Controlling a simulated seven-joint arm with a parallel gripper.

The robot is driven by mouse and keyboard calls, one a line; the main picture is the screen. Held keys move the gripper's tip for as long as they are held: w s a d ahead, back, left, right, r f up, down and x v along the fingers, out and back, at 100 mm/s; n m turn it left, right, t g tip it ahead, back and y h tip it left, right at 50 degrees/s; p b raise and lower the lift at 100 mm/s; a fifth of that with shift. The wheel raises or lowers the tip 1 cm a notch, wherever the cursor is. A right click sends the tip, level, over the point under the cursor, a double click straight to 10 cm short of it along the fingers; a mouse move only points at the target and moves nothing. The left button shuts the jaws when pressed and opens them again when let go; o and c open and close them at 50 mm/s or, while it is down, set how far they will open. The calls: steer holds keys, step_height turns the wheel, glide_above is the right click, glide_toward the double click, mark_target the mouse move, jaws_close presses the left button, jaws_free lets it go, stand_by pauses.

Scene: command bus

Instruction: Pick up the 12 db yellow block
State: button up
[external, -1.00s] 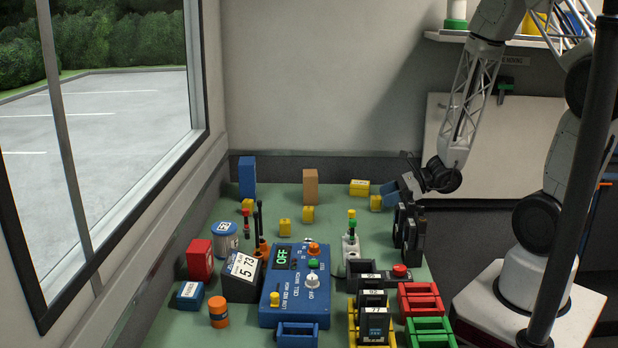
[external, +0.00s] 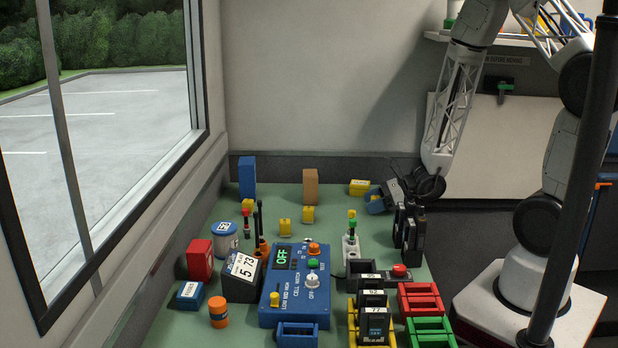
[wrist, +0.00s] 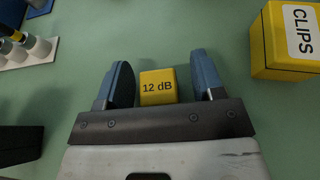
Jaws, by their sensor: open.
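The yellow block marked 12 dB (wrist: 157,88) shows in the wrist view between the two blue fingers of my gripper (wrist: 161,65). The fingers are apart, with the left finger close beside the block and a wider gap at the right finger. I cannot tell how far down the fingers reach around it. In the external view my gripper (external: 376,199) is low at the back right of the green table (external: 335,205), and it mostly hides the block.
A yellow box marked CLIPS (wrist: 283,45) stands to the right in the wrist view, and left of my gripper in the external view (external: 359,187). Other small yellow blocks (external: 284,227) stand left. Dark upright parts (external: 410,230) stand just in front.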

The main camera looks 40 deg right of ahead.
steer(key=shift+c, duration=0.2)
stand_by(0.3)
steer(key=c, duration=1)
steer(key=shift+o, duration=0.2)
steer(key=shift+r, duration=0.15)
steer(key=shift+r, duration=0.65)
steer(key=shift+s+d+r, duration=0.1)
steer(key=shift+s+r, duration=0.2)
steer(key=shift+r, duration=0.25)
steer(key=shift+s+r, duration=0.25)
steer(key=shift+r, duration=0.25)
steer(key=s+d+r, duration=0.1)
steer(key=s+d, duration=0.1)
steer(key=s, duration=1.2)
steer(key=shift+s+d+r, duration=0.15)
steer(key=shift+s+d, duration=0.15)
steer(key=shift+s, duration=0.05)
